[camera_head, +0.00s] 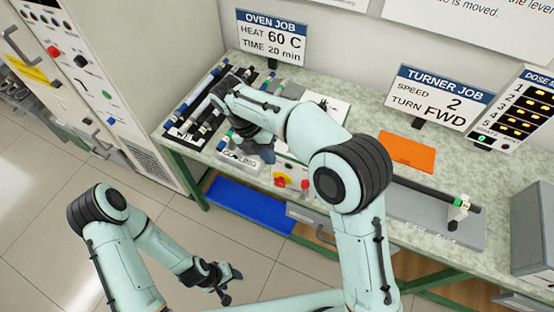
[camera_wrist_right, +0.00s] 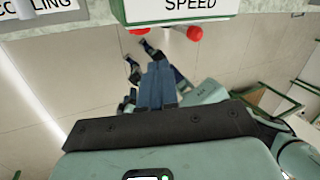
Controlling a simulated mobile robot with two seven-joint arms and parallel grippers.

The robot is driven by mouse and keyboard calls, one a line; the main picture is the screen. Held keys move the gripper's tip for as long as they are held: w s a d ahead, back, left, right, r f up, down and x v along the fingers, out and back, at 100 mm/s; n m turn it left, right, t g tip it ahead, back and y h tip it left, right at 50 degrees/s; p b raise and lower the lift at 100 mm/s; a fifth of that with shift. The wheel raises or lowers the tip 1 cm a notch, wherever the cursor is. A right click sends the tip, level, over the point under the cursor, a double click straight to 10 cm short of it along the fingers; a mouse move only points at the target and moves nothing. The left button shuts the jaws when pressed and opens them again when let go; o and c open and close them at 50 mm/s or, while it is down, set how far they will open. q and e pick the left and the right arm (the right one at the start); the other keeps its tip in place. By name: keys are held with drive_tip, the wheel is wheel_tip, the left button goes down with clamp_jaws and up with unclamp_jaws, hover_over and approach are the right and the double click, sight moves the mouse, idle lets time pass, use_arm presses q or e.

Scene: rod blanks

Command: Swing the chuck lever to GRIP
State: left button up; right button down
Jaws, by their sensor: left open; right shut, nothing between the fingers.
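My right gripper (camera_head: 265,153) is over the workbench, near the front edge by the COOLING label and the red knobs. In the right wrist view its dark blue fingers (camera_wrist_right: 158,84) are together with nothing between them, below the SPEED label (camera_wrist_right: 190,6). I cannot make out the chuck lever or a GRIP mark; my right arm hides part of the bench. A red knob (camera_head: 281,181) shows on the bench front, and red knobs (camera_wrist_right: 194,33) also show in the wrist view. My left gripper (camera_head: 225,295) is open and empty, low over the floor, away from the bench.
A rack of dark rods (camera_head: 184,128) lies at the bench's left end. A black rod (camera_head: 425,188) with a green band rests along a grey plate (camera_head: 405,208) at right. An orange sheet (camera_head: 407,151), job signs (camera_head: 272,37) and a grey box (camera_head: 534,225) stand nearby.

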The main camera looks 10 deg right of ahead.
drive_tip(key=b, duration=0.2)
approach(304, 190)
drive_tip(key=w+a+f, duration=0.2)
drive_tip(key=a+f, duration=0.1)
drive_tip(key=f, duration=0.1)
use_arm(q)
drive_tip(key=s+f, duration=0.3)
drive_tip(key=shift+s+f, duration=0.15)
drive_tip(key=shift+f, duration=0.05)
use_arm(e)
drive_tip(key=d, duration=0.1)
drive_tip(key=s+d, duration=0.1)
drive_tip(key=d, duration=0.1)
drive_tip(key=shift+s+d, duration=0.2)
use_arm(q)
drive_tip(key=shift+s+f, duration=0.1)
drive_tip(key=shift+f, duration=0.05)
use_arm(e)
drive_tip(key=shift+d, duration=0.1)
